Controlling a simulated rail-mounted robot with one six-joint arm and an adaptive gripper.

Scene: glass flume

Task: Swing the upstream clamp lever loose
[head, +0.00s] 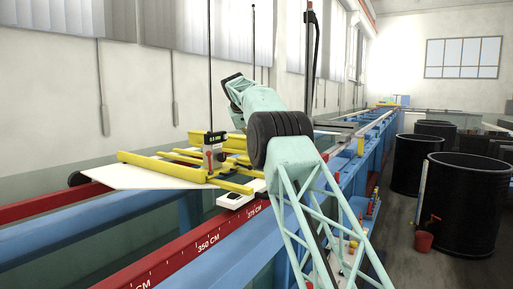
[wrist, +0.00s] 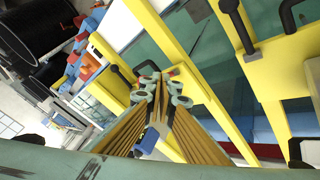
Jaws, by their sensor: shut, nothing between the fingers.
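My gripper (wrist: 164,88) is shut and empty in the wrist view, its fingertips over the yellow carriage frame (wrist: 205,95). A black lever (wrist: 120,76) lies just left of the fingertips; I cannot tell whether they touch it. A second black lever (wrist: 236,24) rises from a grey block (wrist: 252,54) on a yellow bar, up and right of the fingers and apart from them. Another black handle (wrist: 290,14) is at the top right. I cannot tell which lever is the upstream one. In the head view my arm hides the gripper, and the yellow carriage (head: 165,166) sits across the flume.
A gauge with a small display (head: 214,150) stands upright on the carriage. A white plate (head: 130,177) lies under the yellow bars. The red rail (head: 190,250) carries a centimetre scale. Black tanks (head: 468,205) stand at the right.

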